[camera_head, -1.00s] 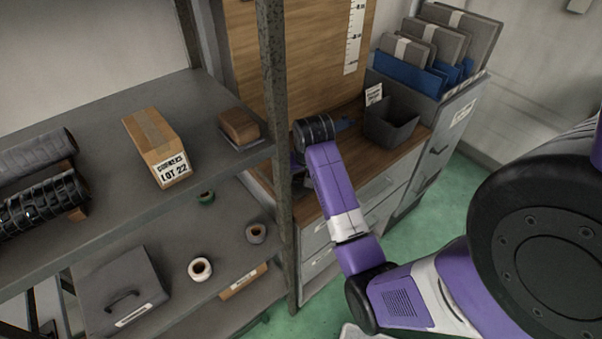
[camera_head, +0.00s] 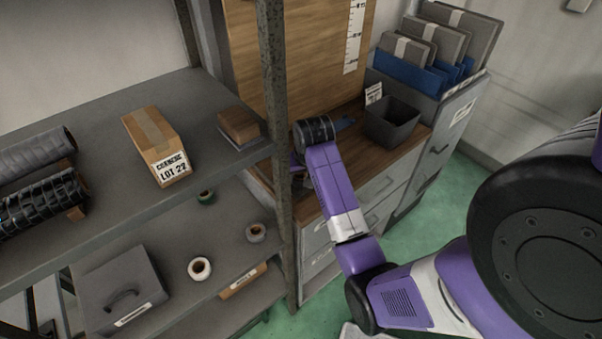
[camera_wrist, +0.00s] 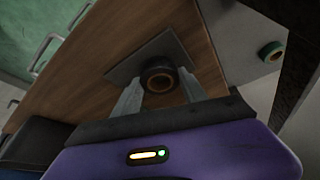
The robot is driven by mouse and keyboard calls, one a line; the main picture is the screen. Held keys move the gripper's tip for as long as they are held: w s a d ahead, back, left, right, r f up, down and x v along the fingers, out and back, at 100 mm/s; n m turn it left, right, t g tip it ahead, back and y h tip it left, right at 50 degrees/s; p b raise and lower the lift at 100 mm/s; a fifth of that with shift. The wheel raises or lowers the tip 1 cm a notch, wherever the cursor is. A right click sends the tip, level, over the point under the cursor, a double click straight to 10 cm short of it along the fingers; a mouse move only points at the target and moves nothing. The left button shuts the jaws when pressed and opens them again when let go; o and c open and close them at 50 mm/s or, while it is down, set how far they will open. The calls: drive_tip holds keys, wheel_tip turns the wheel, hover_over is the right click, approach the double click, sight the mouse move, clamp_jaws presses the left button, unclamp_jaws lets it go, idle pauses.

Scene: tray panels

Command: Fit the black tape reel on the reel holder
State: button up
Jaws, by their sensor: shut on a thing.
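The black tape reel (camera_wrist: 147,82) has a brown core and sits between the two fingers of my gripper (camera_wrist: 162,92) in the wrist view. The gripper is shut on it. Beyond the reel is a grey square plate (camera_wrist: 126,69) on the wooden bench top, which looks like the base of the reel holder. The reel covers the middle of the plate, so any post is hidden. I cannot tell whether the reel touches the plate or is above it. In the head view my purple arm and the shelf post mostly hide the gripper and reel.
A rusty shelf post (camera_head: 275,150) stands close left of my arm. The shelf unit carries a box (camera_head: 157,150), a white tape roll (camera_head: 200,269), a grey one (camera_head: 256,233) and a green one (camera_head: 206,197). A dark open bin (camera_head: 391,124) stands on the bench at right.

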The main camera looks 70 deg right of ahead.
drive_tip(key=shift+f, duration=0.3)
drive_tip(key=o, duration=1.1)
drive_tip(key=shift+v, duration=5.55)
drive_tip(key=shift+s, duration=0.1)
